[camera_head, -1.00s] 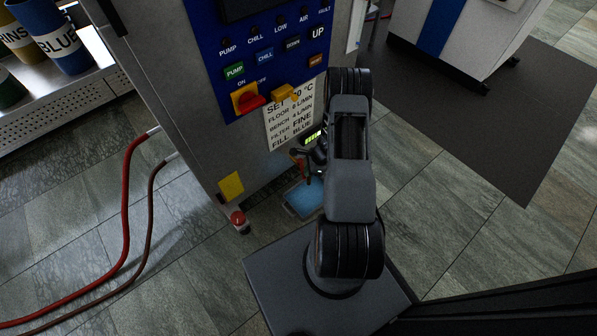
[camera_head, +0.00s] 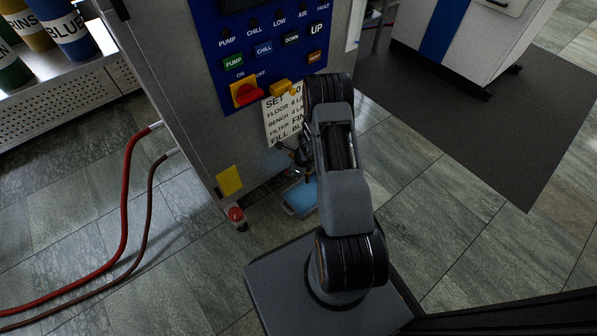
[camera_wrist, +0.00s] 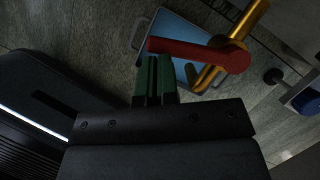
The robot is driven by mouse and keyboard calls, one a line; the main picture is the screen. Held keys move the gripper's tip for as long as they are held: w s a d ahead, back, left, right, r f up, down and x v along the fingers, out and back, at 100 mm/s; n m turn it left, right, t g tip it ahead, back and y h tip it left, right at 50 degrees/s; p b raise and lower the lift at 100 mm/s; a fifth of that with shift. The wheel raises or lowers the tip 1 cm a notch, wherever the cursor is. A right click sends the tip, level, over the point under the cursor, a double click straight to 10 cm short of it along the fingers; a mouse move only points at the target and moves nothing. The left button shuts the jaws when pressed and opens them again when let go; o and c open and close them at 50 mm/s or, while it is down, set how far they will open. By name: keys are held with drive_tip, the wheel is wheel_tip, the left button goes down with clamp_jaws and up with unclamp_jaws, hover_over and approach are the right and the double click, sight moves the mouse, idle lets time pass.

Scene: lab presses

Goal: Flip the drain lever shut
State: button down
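The drain lever (camera_wrist: 205,53) is a red bar on a brass valve and pipe (camera_wrist: 242,27) in the wrist view. It lies nearly level across the picture, its free end to the left. My gripper (camera_wrist: 154,60) has dark green fingers that are together with nothing visible between them. Their tips are right by the lever's free end; I cannot tell whether they touch it. In the head view the gripper is small and dark beside the press cabinet, mostly hidden by my arm, and the lever cannot be made out.
A blue tray (camera_head: 301,198) lies on the floor below the valve. The cabinet carries a blue control panel (camera_head: 262,52) with a red knob (camera_head: 247,94) and a yellow lever (camera_head: 284,88). A red button (camera_head: 236,215) sits low on it. Hoses (camera_head: 125,205) run at left.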

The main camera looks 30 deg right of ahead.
drive_tip(key=shift+d, duration=0.15)
drive_tip(key=shift+w+d+p, duration=0.4)
drive_tip(key=shift+d+p, duration=0.15)
drive_tip(key=shift+d, duration=0.05)
idle(0.3)
drive_tip(key=s+d+r+p, duration=0.3)
drive_tip(key=s+r, duration=0.4)
drive_tip(key=r, duration=0.2)
drive_tip(key=shift+r, duration=0.15)
drive_tip(key=shift+d, duration=0.15)
idle(0.3)
